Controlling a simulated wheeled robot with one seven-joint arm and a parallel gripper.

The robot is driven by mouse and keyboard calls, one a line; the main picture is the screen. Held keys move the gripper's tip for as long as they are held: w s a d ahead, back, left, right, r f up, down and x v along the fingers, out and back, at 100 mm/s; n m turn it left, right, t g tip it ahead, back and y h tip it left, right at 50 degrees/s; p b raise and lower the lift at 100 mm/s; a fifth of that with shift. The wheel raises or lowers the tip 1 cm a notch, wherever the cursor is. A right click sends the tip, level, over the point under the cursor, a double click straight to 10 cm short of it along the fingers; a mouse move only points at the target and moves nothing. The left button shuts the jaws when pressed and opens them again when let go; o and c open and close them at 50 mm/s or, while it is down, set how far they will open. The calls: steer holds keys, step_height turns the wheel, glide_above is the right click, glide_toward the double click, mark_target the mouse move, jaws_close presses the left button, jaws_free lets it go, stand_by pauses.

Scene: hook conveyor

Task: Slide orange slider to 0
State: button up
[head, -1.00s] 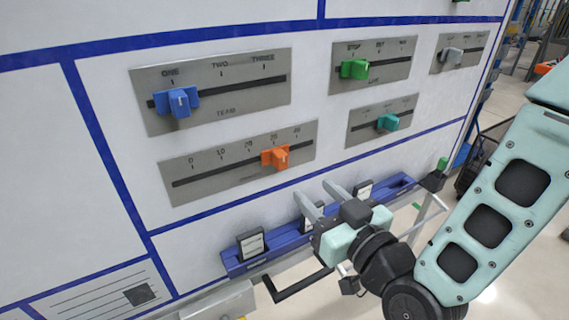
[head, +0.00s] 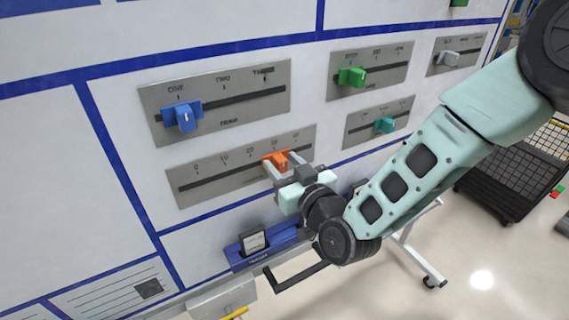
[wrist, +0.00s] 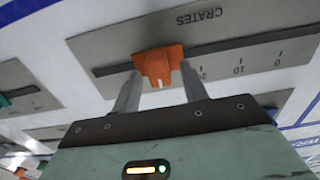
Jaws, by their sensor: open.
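The orange slider (head: 277,160) sits on the slot of a grey scale plate (head: 187,198) marked 0 to 40, close to the 30 mark and right of the middle. The 0 mark is at the plate's left end in the head view. In the wrist view the orange slider (wrist: 158,66) is between the fingertips, the plate reads CRATES upside down, and 0 is at the right. My gripper (head: 283,166) is open, with one finger on each side of the slider. Whether the fingers touch it I cannot tell.
A blue slider (head: 183,116) on the TEAM plate is above left. A green slider (head: 352,76), a teal slider (head: 384,125) and a grey slider (head: 449,58) are to the right. A blue rail (head: 285,239) with dark card holders runs below. The slot left of the orange slider is clear.

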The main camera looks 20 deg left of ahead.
jaws_close()
steer(key=s+a+b, duration=0.2)
steer(key=s+a, duration=0.1)
steer(key=s, duration=0.1)
steer(key=s+a+b, duration=0.3)
steer(key=s+a, duration=0.1)
steer(key=s+a+b, duration=0.3)
steer(key=s, duration=0.1)
steer(key=shift+s+a+f, duration=0.1)
steer(key=shift+s+a, duration=0.1)
steer(key=shift+a, duration=0.1)
steer(key=shift+s+a, duration=0.2)
steer(key=shift+s, duration=0.1)
jaws_free()
steer(key=shift+s+a, duration=0.1)
steer(key=shift+b, duration=0.3)
steer(key=b+v, duration=0.5)
steer(key=v, duration=1.2)
steer(key=shift+s, duration=0.1)
